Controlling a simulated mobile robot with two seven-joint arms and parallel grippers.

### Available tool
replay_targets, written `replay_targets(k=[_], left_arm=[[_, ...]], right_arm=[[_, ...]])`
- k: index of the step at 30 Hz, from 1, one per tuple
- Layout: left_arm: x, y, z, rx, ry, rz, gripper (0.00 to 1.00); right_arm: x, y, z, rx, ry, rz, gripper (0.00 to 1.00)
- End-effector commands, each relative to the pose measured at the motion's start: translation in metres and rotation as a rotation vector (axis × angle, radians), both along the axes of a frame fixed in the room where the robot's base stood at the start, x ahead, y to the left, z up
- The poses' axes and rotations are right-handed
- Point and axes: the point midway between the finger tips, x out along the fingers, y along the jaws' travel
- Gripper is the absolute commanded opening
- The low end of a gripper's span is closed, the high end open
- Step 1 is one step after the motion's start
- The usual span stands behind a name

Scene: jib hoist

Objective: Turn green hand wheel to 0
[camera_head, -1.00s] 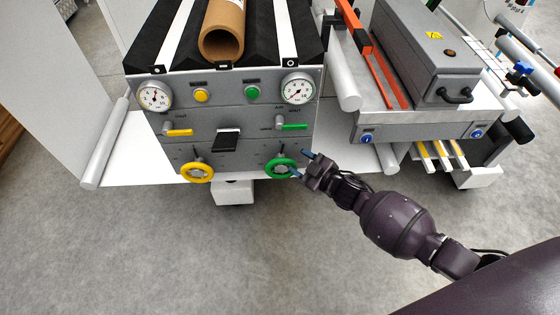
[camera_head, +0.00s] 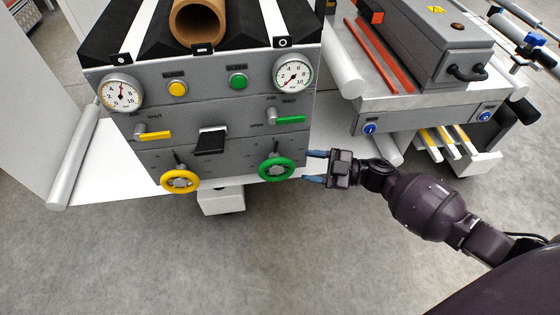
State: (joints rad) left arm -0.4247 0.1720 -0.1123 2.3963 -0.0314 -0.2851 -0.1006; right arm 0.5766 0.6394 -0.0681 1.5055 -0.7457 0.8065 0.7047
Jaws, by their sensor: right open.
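The green hand wheel (camera_head: 277,167) is on the lower right of the grey panel (camera_head: 215,160), with a dark handle or pointer at its top left. Small marks are on the panel around it, too small to read. My right gripper (camera_head: 312,168) is open just to the right of the wheel. Its two blue fingertips point left, one higher and one lower, near the wheel's right rim. The fingers are not closed on the wheel, and whether they touch it I cannot tell. My left gripper is out of view.
A yellow hand wheel (camera_head: 180,181) is at the panel's lower left. Above are a green lever (camera_head: 290,120), a yellow lever (camera_head: 154,136), a black block (camera_head: 210,141), push buttons and two gauges. A roller (camera_head: 347,72) and a grey box unit (camera_head: 440,45) stand to the right.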

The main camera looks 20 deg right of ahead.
Motion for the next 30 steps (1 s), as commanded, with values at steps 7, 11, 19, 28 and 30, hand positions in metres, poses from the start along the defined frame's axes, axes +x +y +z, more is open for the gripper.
replay_targets(k=[7, 11, 19, 28, 30], left_arm=[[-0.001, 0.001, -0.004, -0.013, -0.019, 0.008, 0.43], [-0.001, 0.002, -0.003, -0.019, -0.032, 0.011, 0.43], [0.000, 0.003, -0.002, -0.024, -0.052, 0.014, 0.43], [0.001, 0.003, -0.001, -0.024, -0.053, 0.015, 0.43], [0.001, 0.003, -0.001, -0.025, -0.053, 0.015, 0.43]], right_arm=[[0.024, 0.037, -0.004, 0.002, 0.004, 0.001, 0.53], [0.034, 0.050, -0.003, 0.000, 0.002, 0.000, 0.53], [0.044, 0.064, -0.002, 0.000, 0.001, 0.000, 0.53], [0.045, 0.065, -0.001, -0.001, 0.001, 0.000, 0.48], [0.045, 0.064, -0.001, 0.000, 0.001, 0.000, 0.37]])
